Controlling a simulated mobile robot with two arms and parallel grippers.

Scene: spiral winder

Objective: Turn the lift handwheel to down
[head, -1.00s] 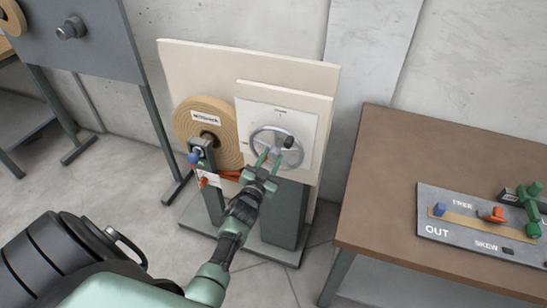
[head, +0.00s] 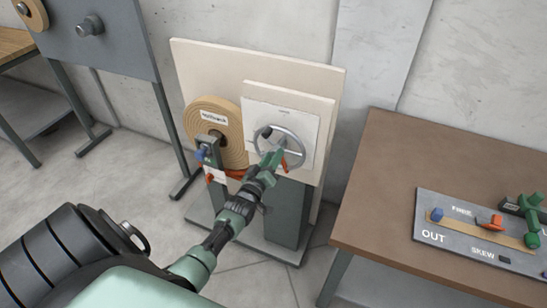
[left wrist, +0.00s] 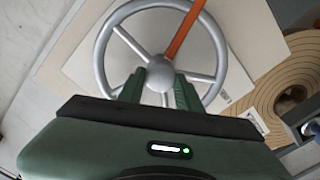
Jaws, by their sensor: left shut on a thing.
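The silver handwheel (head: 299,140) stands on a pale square plate (head: 255,113) on the upright cream board. A dark knob (head: 265,132) sits at the rim's upper left. My left gripper (head: 271,160) reaches the wheel from the front and is shut on it. The left wrist view shows the wheel (left wrist: 103,60) close up, with the gripper's two green fingers (left wrist: 163,88) at the hub and lower spokes. An orange pointer (left wrist: 186,28) runs from the hub to the top of that view. The small marks on the plate are unreadable. My right gripper is not in view.
A tan roll (head: 234,125) hangs left of the wheel, with a blue knob (head: 200,155) and a red part (head: 210,178) near it. A brown table (head: 385,190) at right bears a grey panel (head: 430,205) with coloured controls. Open floor lies between.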

